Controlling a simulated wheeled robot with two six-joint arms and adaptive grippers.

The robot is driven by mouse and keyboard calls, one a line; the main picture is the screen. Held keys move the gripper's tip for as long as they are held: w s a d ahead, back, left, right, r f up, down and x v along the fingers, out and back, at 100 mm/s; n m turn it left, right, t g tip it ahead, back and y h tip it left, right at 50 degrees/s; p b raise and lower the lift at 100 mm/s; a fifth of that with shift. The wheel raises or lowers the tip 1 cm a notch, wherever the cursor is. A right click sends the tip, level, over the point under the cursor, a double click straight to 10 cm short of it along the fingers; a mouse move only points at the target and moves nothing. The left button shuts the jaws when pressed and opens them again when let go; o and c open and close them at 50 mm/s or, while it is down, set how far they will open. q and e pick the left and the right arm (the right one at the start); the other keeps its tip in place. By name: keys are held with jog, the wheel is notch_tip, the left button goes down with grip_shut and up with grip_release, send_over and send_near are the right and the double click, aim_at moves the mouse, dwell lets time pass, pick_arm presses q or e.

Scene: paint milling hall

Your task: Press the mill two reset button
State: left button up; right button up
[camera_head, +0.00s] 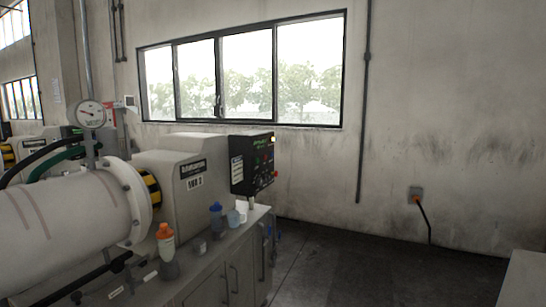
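A grey mill housing (190,187) stands at the left of centre, with a dark nameplate and a smaller label whose text is too small to read surely. A black control box (251,164) sits at its right end. Its face carries small coloured lamps or buttons, seen at a steep angle, with a lit one (272,140) near the top right. I cannot tell which of them is the mill two reset button. Neither of my grippers shows in the head view.
A large white drum (70,225) with a round gauge (90,114) lies at left. Bottles, one orange-topped (166,246) and one blue-topped (215,219), stand on the grey cabinet (215,275). Open dark floor (350,270) lies right of it. A pale surface (525,280) edges in at lower right.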

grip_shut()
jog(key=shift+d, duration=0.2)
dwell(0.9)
